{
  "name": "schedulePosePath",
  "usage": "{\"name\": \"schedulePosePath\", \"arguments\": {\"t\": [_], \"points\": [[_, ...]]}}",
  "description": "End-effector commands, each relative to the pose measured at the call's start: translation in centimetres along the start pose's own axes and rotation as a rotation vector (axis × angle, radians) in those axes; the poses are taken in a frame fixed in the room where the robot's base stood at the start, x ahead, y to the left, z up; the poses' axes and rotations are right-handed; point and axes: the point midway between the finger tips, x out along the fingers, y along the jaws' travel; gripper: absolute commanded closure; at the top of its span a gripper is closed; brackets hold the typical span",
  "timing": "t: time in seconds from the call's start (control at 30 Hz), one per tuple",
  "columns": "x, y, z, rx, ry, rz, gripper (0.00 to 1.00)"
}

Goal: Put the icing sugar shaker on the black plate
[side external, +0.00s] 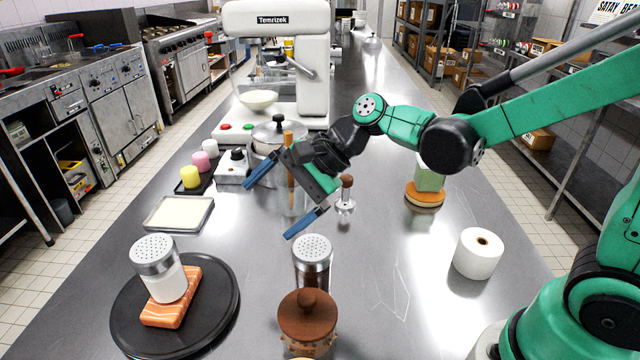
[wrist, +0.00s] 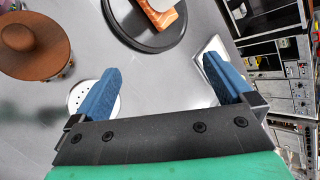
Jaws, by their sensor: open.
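A shaker with white contents and a perforated metal lid (side external: 157,270), which looks like the icing sugar shaker, stands slightly tilted on an orange striped slab (side external: 186,305). The slab lies on the round black plate (side external: 218,297) at the front left. A second shaker with dark contents (side external: 312,268) stands on the counter right of the plate. My gripper (side external: 267,212) is open and empty above the counter, behind and right of the plate. In the wrist view, the plate (wrist: 140,42) and slab (wrist: 166,17) show at the top; a perforated lid (wrist: 75,97) is partly behind the left finger.
A jar with a brown wooden lid (side external: 307,315) stands in front of the dark shaker. A shallow tray (side external: 180,214) lies behind the plate. A pot (side external: 278,138) and stand mixer (side external: 312,60) are farther back. A white roll (side external: 478,253) stands at right.

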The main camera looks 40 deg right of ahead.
Motion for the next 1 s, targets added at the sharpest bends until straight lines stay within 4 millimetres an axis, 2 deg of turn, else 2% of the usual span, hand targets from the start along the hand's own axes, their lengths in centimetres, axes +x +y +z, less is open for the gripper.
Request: {"name": "schedulePosePath", "arguments": {"t": [0.03,0.2,0.3,0.4,0.5,0.6,1.0], "points": [[-1.4,0.9,-0.2,-0.149,0.076,0.02,0.0],[-5.7,4.2,-1.9,-0.712,0.317,0.17,0.0],[-7.7,5.8,-2.9,-0.988,0.415,0.284,0.0],[-9.1,7.0,-3.6,-1.188,0.474,0.385,0.0],[-9.8,7.7,-4.0,-1.309,0.504,0.454,0.0],[-10.1,7.9,-4.2,-1.358,0.515,0.483,0.0],[-10.1,7.9,-4.2,-1.362,0.515,0.485,0.0]]}}
